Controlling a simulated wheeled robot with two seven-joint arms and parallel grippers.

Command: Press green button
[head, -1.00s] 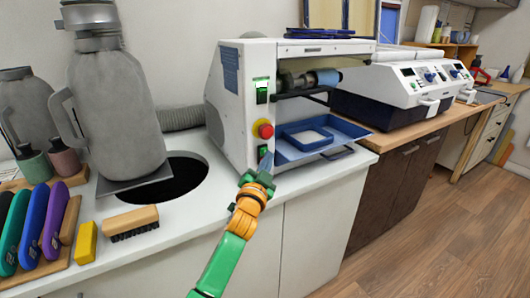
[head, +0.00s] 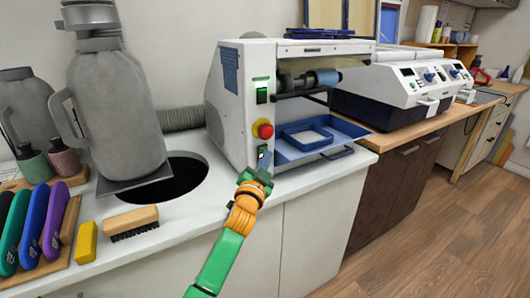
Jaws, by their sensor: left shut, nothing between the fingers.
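The white machine (head: 230,112) stands on the counter. On its front panel is a green switch (head: 262,90) at the top, a red round knob with a yellow base (head: 264,130) below it, and a green button (head: 262,152) lowest. My left gripper (head: 265,165) is shut and empty, with its tips right in front of the lowest green button and partly covering it. Whether the tips touch the button I cannot tell. My right gripper is not in view.
A blue tray (head: 345,127) sits at the machine's right. A round dark hole (head: 185,180) is in the white counter, beside a grey jug (head: 118,115). A wooden brush (head: 130,222), a yellow block (head: 86,242) and several coloured tools lie at front left.

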